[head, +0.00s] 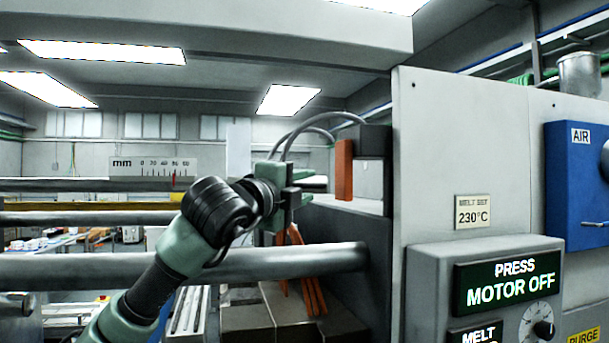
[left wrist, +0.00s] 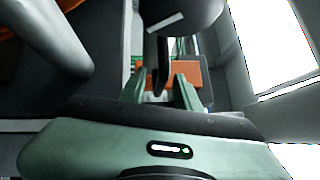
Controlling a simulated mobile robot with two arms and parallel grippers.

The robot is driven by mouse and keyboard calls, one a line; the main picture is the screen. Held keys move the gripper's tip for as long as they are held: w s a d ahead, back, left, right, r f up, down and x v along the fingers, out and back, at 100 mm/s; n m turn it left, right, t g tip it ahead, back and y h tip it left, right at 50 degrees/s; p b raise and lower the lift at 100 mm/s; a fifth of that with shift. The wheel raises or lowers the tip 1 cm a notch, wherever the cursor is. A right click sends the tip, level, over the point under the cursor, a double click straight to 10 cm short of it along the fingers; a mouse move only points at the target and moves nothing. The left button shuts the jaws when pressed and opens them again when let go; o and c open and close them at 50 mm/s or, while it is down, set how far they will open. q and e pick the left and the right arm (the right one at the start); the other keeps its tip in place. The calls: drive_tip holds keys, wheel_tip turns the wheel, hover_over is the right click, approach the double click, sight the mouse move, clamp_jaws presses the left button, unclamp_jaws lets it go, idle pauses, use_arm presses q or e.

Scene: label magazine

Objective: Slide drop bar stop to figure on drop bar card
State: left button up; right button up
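My left gripper (head: 284,192) reaches in from the left to the right end of the upper grey bar (head: 70,185). Its green fingers stand apart in the left wrist view (left wrist: 160,92). A narrow dark piece (left wrist: 162,65) shows in the gap between them, with space at its sides; I cannot tell whether it is the drop bar stop or whether a finger touches it. A white mm scale (head: 150,166) stands above the bar with a red mark (head: 174,182) near its right end; its digits are hard to read. I see no card labelled drop bar. My right gripper is not in view.
An orange block (head: 344,170) is just right of the gripper, and it also shows beyond the fingers in the left wrist view (left wrist: 187,73). A thick grey bar (head: 320,258) runs below. A melt set card (head: 473,212) and press panel (head: 500,285) are at right.

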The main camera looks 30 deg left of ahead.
use_arm(q)
drive_tip(key=shift+w, duration=0.25)
clamp_jaws()
drive_tip(key=shift+f, duration=0.15)
idle(1.1)
drive_tip(key=b, duration=0.3)
drive_tip(key=shift+f, duration=0.2)
drive_tip(key=shift+d+b, duration=0.1)
drive_tip(key=shift+b, duration=0.2)
drive_tip(key=shift+w+r, duration=0.1)
drive_tip(key=shift+r, duration=0.1)
